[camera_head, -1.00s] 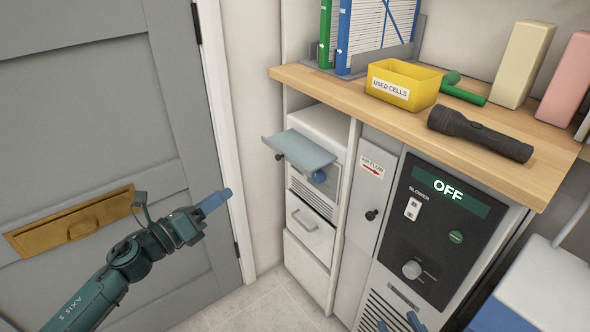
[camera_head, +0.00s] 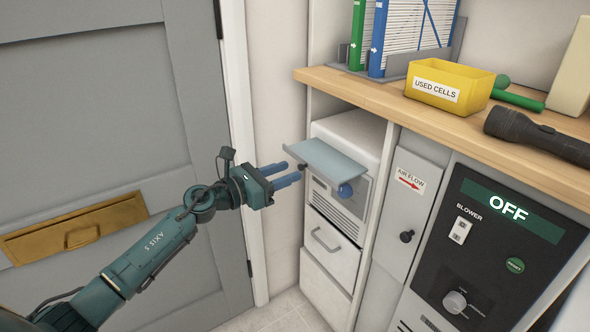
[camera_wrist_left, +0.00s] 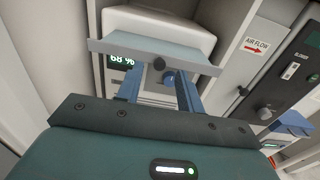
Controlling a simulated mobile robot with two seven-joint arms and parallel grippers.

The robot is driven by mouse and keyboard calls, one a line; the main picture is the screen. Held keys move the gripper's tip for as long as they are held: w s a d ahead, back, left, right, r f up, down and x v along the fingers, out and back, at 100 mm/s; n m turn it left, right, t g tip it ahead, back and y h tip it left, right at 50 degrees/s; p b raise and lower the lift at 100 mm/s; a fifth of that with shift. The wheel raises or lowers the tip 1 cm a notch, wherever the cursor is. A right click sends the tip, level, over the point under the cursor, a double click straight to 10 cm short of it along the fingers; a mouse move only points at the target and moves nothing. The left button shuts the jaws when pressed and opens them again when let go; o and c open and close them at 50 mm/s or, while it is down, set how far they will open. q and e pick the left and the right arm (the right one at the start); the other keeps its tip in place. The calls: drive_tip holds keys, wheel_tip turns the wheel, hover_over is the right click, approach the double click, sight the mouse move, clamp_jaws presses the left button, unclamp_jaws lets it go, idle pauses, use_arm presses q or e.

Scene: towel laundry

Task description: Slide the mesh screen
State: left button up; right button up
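A pale blue-grey panel (camera_head: 333,158) juts from the front of a white unit (camera_head: 350,132) in the cabinet's upper bay. It also spans the upper middle of the left wrist view (camera_wrist_left: 150,57). I cannot tell whether this panel is the mesh screen; no mesh is clear. A dark knob (camera_wrist_left: 159,64) and a blue knob (camera_head: 345,190) show by the panel. My left gripper (camera_head: 282,175) is open and empty, just left of the panel. In the left wrist view its two fingers reach toward the panel, with the dark knob between them in the picture. My right gripper is not seen.
A grey door (camera_head: 90,110) with a brass mail slot stands left. A wooden counter (camera_head: 400,112) overhangs the unit, bearing a yellow box (camera_head: 480,85) and a flashlight (camera_head: 540,135). An air-flow panel (camera_head: 410,215) and a blower panel reading OFF (camera_head: 510,240) stand right.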

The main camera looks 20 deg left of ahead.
sight(299, 167)
use_arm(q)
drive_tip(key=shift+x, duration=1.65)
clamp_jaws()
